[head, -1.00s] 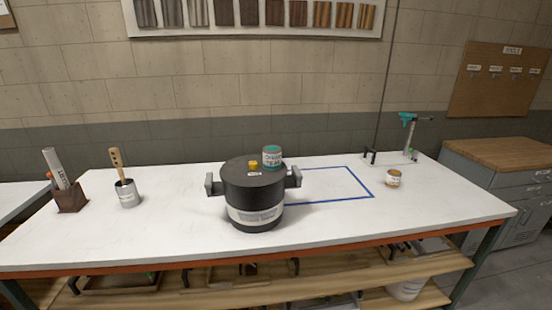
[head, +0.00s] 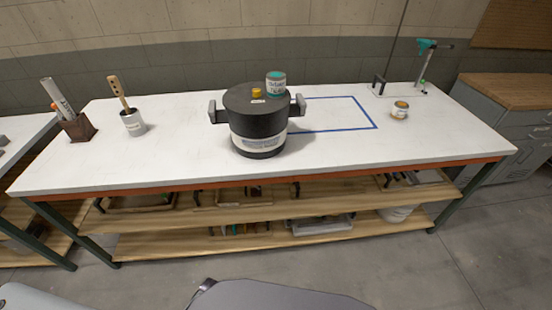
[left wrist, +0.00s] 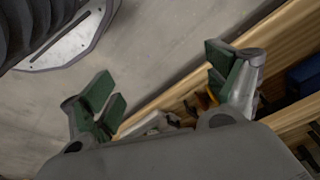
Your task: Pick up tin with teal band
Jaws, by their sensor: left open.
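A second tin with an orange-brown top (head: 400,109) stands on the white table at the right. My left gripper (left wrist: 165,92) shows only in the left wrist view. It is open and empty, with its green-padded fingers spread over the floor and the lower shelf edge, away from the tin. My right gripper is in neither view.
The white table (head: 190,158) has a blue taped rectangle (head: 374,126) right of the pot. A brush in a grey can (head: 133,123) and a brown holder (head: 78,128) stand at the left. A teal-topped stand (head: 425,65) is at the back right. Wooden shelves (head: 240,237) lie below.

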